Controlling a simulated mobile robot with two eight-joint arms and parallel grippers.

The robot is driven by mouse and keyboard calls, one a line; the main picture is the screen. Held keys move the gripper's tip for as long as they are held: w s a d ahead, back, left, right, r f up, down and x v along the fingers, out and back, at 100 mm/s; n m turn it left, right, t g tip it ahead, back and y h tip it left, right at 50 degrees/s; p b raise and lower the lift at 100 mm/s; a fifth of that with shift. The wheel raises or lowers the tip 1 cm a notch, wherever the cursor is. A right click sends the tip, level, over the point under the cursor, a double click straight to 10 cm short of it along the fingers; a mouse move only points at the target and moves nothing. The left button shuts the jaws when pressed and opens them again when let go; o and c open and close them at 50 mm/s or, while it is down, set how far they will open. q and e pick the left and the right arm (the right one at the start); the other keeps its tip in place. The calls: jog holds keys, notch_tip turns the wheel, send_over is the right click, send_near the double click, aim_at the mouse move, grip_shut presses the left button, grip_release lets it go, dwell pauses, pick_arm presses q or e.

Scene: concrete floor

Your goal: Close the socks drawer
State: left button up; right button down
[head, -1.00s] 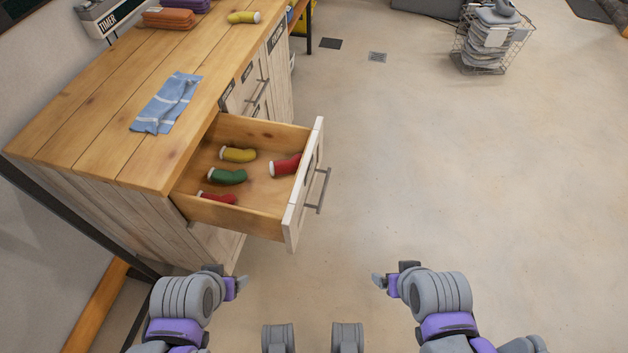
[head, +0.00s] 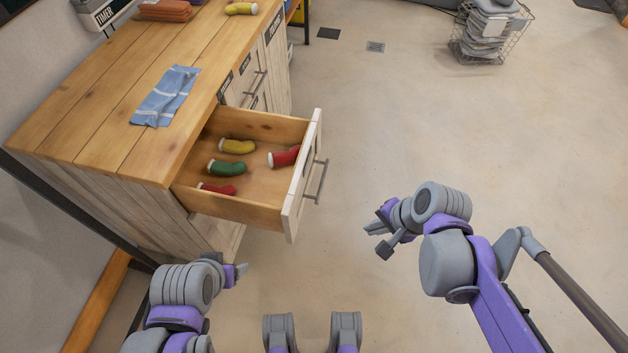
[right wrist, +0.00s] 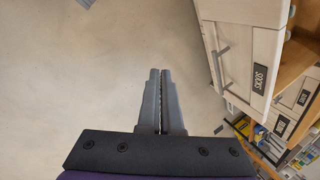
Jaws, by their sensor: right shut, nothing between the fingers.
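The socks drawer (head: 250,212) is pulled out of the wooden counter. Yellow (head: 237,146), green (head: 227,167) and two red socks (head: 285,157) lie in it. Its pale front (head: 301,180) has a grey bar handle (head: 317,182). The right wrist view shows this front with the label "SOCKS" (right wrist: 260,78), right of my fingers. My right gripper (head: 374,238) is shut and empty, out in front of the drawer and apart from it. It also shows in the right wrist view (right wrist: 160,75). My left gripper (head: 239,273) is below the drawer in the picture; its jaws are unclear.
The countertop (head: 110,110) holds a blue striped cloth (head: 166,97), a yellow sock (head: 241,8) and folded brown cloths (head: 166,9). Other closed drawers (head: 243,85) lie beyond the open one. A wire basket (head: 488,45) stands far right.

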jog(key=w+a+r+m+y+p, duration=0.15)
jog(key=w+m+y, duration=0.35)
jog(key=w+m, duration=0.6)
jog(key=b, duration=0.2)
send_near(304, 188)
jog(key=shift+m, duration=0.3)
jog(key=x, duration=0.5)
jog(key=shift+s+d+f, duration=0.1)
jog(key=shift+d+f, duration=0.15)
jog(key=shift+d, duration=0.05)
jog(key=shift+a, duration=0.5)
jog(key=w+a, duration=0.4)
jog(key=a, duration=1.1)
jog(key=w+a, duration=0.4)
jog(key=a, duration=1.1)
jog(key=shift+w+a+r+b, duration=0.15)
jog(key=shift+w+b, duration=0.05)
jog(key=shift+b, duration=0.15)
